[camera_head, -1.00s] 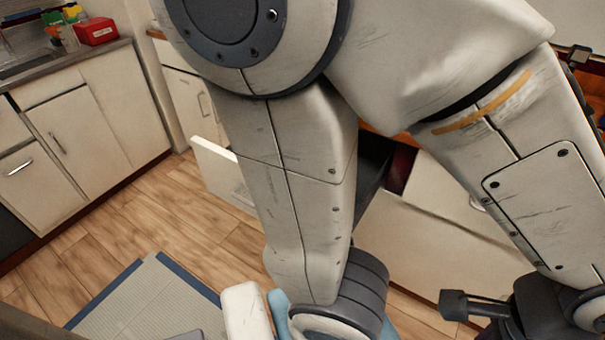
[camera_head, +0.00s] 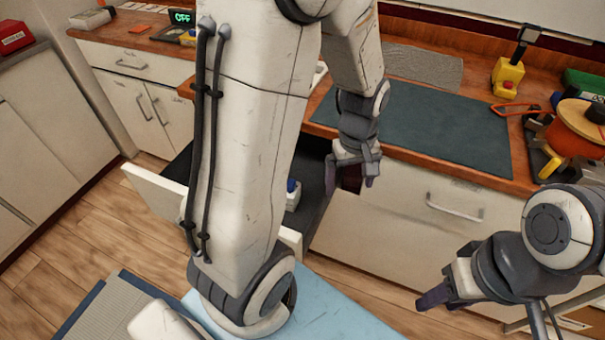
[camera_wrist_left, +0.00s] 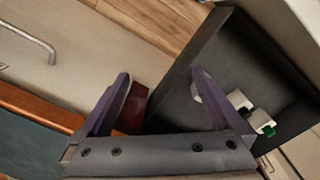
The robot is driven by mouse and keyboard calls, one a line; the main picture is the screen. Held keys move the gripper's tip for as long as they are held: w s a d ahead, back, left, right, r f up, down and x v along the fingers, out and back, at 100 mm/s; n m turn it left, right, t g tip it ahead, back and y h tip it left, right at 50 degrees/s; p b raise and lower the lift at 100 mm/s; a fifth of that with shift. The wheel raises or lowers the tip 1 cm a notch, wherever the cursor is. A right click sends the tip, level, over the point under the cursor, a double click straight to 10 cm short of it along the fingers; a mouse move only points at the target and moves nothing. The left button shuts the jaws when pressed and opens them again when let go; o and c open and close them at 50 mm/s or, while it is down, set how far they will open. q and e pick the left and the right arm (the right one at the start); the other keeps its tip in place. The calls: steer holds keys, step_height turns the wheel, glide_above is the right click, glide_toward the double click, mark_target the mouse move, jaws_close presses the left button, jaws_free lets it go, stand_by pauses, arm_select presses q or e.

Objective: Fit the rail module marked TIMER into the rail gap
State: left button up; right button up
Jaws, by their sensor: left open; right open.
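An open drawer with a dark interior (camera_wrist_left: 215,65) is below the counter; its white front panel (camera_head: 155,195) is partly behind my left arm. Several small white pieces lie in it. One white piece (camera_wrist_left: 238,100) and one with a green part (camera_wrist_left: 263,123) show in the left wrist view, and a white piece with a blue top (camera_head: 292,192) shows in the head view. I can read no TIMER mark, and I cannot make out the rail gap. My left gripper (camera_head: 357,181) is open and empty at the drawer's right side. My right gripper (camera_head: 432,298) is open, low in front of the cabinets.
A device (camera_head: 183,17) reading OFF stands at the back left. A cabinet handle (camera_head: 455,208) juts out right of my left gripper.

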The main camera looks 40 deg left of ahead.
mark_target(293, 190)
arm_select(q)
steer(key=a+f+n, duration=0.3)
steer(key=a+n, duration=0.1)
steer(key=a, duration=0.1)
steer(key=a+f+n+p, duration=0.1)
steer(key=a+f+n, duration=0.2)
steer(key=a, duration=0.3)
steer(key=a+f+n, duration=0.4)
steer(key=a+f, duration=0.1)
steer(key=shift+w+a+n, duration=0.1)
steer(key=shift+a+n, duration=0.2)
steer(key=shift+a, duration=0.05)
steer(key=shift+f, duration=2.8)
steer(key=c, duration=1.3)
